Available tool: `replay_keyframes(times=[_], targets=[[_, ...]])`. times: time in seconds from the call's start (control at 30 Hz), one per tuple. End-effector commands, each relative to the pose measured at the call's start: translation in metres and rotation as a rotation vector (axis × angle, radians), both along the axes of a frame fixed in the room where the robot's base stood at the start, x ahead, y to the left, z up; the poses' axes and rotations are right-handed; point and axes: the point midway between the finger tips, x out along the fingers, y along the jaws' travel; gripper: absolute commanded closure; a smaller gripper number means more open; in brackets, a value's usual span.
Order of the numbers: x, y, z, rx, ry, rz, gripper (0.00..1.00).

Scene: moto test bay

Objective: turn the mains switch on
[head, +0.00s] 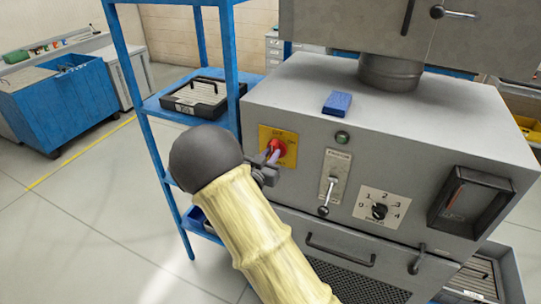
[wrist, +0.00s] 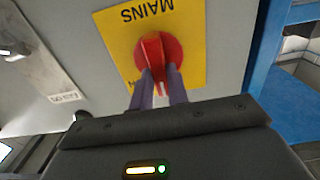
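The mains switch (head: 277,147) is a red rotary knob on a yellow plate on the front of the grey machine. In the wrist view the red knob (wrist: 158,58) shows close up, with the word MAINS upside down on the yellow plate (wrist: 195,28). My gripper (head: 271,156) is right in front of the knob. In the wrist view its two purple fingers (wrist: 161,82) reach up to the knob, one on each side of its raised red grip. The fingers look close against the grip, but whether both touch it is hard to see.
Right of the switch are a green lamp (head: 342,138), a lever (head: 325,209) on a slotted plate, and a numbered dial (head: 379,211). A blue block (head: 337,103) lies on the machine top. A blue shelf rack (head: 151,107) stands close on the left.

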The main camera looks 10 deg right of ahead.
Motion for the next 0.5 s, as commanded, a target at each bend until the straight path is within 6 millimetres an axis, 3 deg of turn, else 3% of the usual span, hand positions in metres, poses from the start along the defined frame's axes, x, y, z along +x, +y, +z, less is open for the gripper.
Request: replay_keyframes(times=[0.5], targets=[[-0.0005, -0.0007, -0.0037, 0.088, -0.065, 0.0, 1.0]])
